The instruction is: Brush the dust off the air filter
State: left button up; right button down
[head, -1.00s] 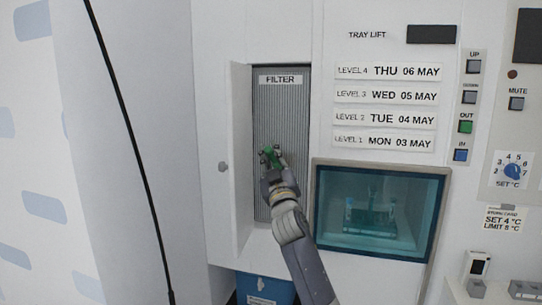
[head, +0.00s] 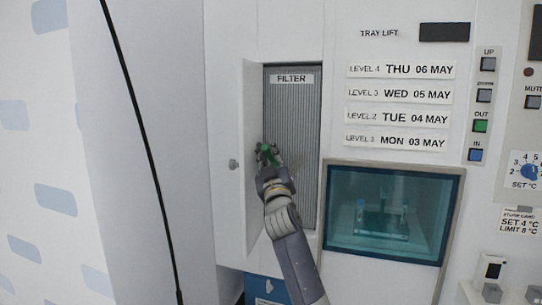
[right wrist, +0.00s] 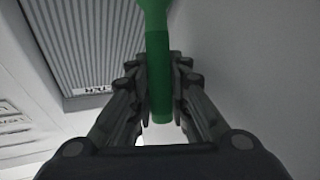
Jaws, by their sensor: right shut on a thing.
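The air filter (head: 306,120) is a grey ribbed panel labelled FILTER, set in an open upright recess in the head view. It also shows at the upper left of the right wrist view (right wrist: 95,40). A faint brownish patch, possibly dust, shows just right of the gripper. My right gripper (head: 268,158) is shut on a green handle, which runs between its fingers in the right wrist view (right wrist: 158,55). It is at the filter's left edge, by the open door. The brush's bristles are hidden, and I cannot tell whether they touch the filter. My left gripper is not in view.
The white filter door (head: 252,200) stands open on the left, close to my gripper. Right of the filter are the tray-lift window (head: 345,245), level labels and a column of buttons. A blue box (head: 262,288) is below. A black cable (head: 140,140) hangs at left.

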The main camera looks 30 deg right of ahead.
jog(key=shift+s+d, duration=0.1)
jog(key=shift+d, duration=0.1)
jog(key=shift+s+d+p, duration=1.05)
jog(key=shift+s+d, duration=0.15)
jog(key=shift+s, duration=0.25)
jog(key=shift+s+d+p, duration=0.3)
jog(key=shift+s+d, duration=0.05)
jog(key=shift+s, duration=0.1)
